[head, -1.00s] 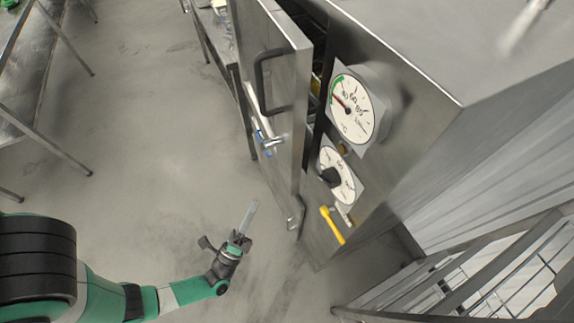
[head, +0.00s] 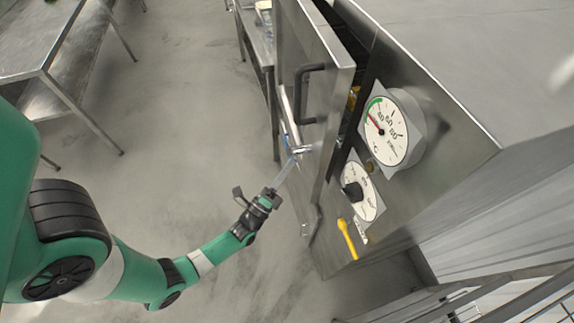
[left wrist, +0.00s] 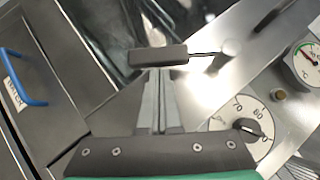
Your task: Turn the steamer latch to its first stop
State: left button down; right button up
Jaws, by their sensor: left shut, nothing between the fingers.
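The steamer (head: 450,75) is a steel cabinet at the right of the head view. Its door (head: 338,60) appears ajar and carries a black U-shaped handle (head: 298,95). A small metal latch fitting (head: 302,149) sits below that handle. My left gripper (head: 287,168) is shut and empty, its fingertips close to the latch fitting. In the left wrist view, the shut fingers (left wrist: 160,75) point at a dark bar (left wrist: 158,55) joined by a thin rod to a metal knob (left wrist: 230,47). I cannot tell whether they touch it. My right gripper is not in view.
The steamer front has a temperature gauge (head: 387,130), a dial with a black knob (head: 353,190) and a yellow lever (head: 347,238). A blue handle (left wrist: 22,78) shows at the left in the wrist view. Steel tables (head: 60,45) stand at the back left; the floor between is clear.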

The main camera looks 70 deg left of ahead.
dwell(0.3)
pick_arm(q)
jog(key=s+d+f+b, duration=0.4)
jog(key=s+d+f, duration=0.1)
jog(key=s+f, duration=0.2)
jog(key=shift+s+f, duration=0.2)
jog(key=shift+s, duration=0.2)
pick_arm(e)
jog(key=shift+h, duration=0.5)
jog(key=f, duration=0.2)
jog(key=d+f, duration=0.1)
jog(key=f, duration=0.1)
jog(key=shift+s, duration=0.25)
